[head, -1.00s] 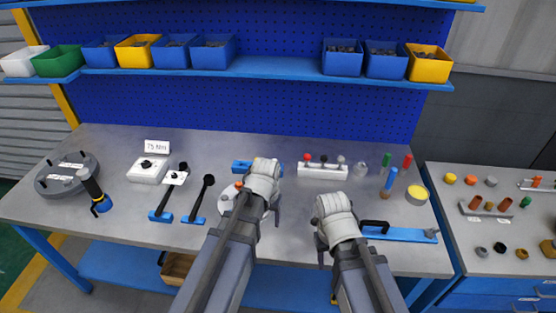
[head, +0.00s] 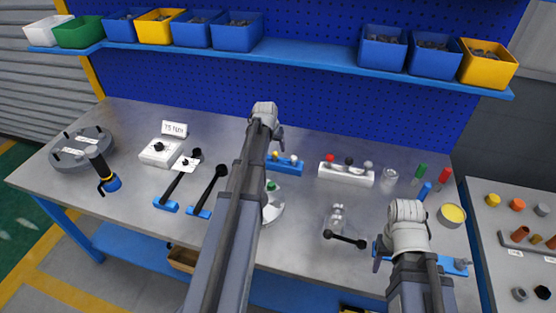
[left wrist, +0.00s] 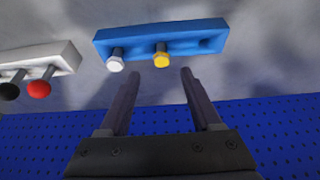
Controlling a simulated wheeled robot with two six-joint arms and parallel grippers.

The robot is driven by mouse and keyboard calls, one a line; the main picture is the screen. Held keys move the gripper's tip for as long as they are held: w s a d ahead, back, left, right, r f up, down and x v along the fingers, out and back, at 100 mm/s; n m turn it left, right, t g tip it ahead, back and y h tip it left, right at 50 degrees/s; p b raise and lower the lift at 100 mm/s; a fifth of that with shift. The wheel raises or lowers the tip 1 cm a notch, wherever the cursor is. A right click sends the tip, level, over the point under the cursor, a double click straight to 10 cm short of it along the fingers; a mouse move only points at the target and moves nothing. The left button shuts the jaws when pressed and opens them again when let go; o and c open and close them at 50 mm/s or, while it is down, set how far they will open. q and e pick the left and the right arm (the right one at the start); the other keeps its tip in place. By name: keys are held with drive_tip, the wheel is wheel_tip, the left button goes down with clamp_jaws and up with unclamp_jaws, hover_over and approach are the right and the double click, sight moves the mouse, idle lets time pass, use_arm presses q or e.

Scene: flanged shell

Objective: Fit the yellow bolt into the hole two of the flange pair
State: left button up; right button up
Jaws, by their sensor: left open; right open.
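The yellow bolt (left wrist: 161,57) sits in the blue rack (left wrist: 208,45), next to a white-headed bolt (left wrist: 116,63). The blue rack (head: 291,168) also shows in the head view, with the yellow bolt (head: 276,156) beside my left arm. My left gripper (left wrist: 156,75) is open and empty, its fingertips close to the bolt head but apart from it. My right gripper (head: 379,258) is open over the front right of the bench. A round metal part (head: 273,208) is mostly hidden behind my left arm. A round flanged disc (head: 82,150) lies far left; I cannot tell which is the flange pair.
A white rack (head: 346,175) with red, black and grey knobs stands right of the blue rack. Black-handled tools (head: 208,188) lie to the left. A clear-based piece with a black bar (head: 345,238) lies between the arms.

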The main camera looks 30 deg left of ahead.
sight(275, 154)
use_arm(q)
drive_tip(key=shift+s+b+x, duration=0.1)
drive_tip(key=shift+b+x, duration=1.4)
drive_tip(key=shift+x, duration=0.3)
drive_tip(key=shift+s+b+x, duration=0.15)
drive_tip(key=shift+b+x, duration=1.35)
drive_tip(key=shift+x, duration=0.3)
use_arm(e)
drive_tip(key=shift+f, duration=3.4)
use_arm(q)
drive_tip(key=shift+a, duration=0.1)
use_arm(e)
drive_tip(key=shift+r, duration=0.1)
use_arm(q)
drive_tip(key=shift+c, duration=0.3)
clamp_jaws()
